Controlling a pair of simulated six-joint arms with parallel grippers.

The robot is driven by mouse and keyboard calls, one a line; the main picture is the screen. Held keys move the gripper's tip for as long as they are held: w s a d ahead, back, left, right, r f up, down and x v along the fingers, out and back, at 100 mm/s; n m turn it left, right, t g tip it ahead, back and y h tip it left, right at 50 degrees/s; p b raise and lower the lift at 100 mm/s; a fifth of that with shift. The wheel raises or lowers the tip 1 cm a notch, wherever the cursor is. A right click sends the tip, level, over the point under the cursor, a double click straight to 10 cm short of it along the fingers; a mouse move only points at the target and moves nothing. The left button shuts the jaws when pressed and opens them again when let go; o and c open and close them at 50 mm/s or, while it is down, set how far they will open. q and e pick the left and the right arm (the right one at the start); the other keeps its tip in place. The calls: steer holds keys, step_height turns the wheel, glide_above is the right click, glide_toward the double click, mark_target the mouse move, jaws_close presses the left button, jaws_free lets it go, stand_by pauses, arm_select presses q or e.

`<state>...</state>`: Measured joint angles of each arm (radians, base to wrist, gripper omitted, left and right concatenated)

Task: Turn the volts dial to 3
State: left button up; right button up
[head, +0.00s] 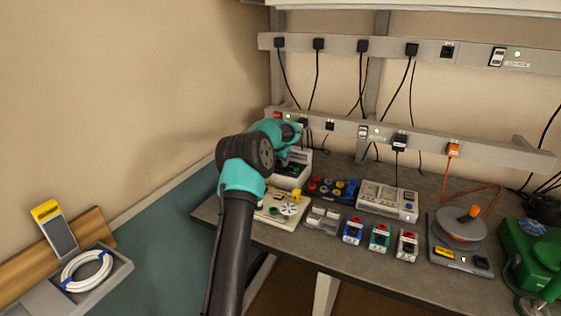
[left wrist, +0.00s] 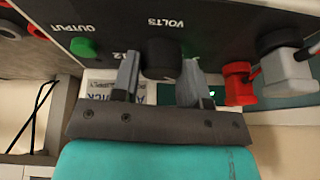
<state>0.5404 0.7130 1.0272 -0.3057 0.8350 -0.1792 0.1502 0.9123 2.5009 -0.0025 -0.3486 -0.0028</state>
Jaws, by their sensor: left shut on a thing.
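The volts dial (left wrist: 160,58) is a black round knob on a dark panel, seen upside down in the left wrist view under the word VOLTS. My left gripper (left wrist: 160,72) is shut on it, one grey finger on each side. A number 12 shows beside the left finger; the other scale marks and the dial's pointer are hidden or too dark to read. In the head view the power supply (head: 303,158) is a pale box partly hidden behind my left arm, and the fingertips are not clear there. My right gripper is in neither view.
Red and grey plugs (left wrist: 238,82) sit close beside the dial, and a green button (left wrist: 84,47) is on its other side. In the head view, a circuit board (head: 272,213), small modules and a white meter box (head: 388,200) crowd the grey bench (head: 330,250).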

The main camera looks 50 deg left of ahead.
arm_select(q)
steer(key=shift+n+g+y, duration=0.4)
steer(key=shift+n+y, duration=0.1)
steer(key=shift+n, duration=1.1)
steer(key=o, duration=0.9)
steer(key=shift+r, duration=0.15)
steer(key=v, duration=1.7)
steer(key=shift+d, duration=0.15)
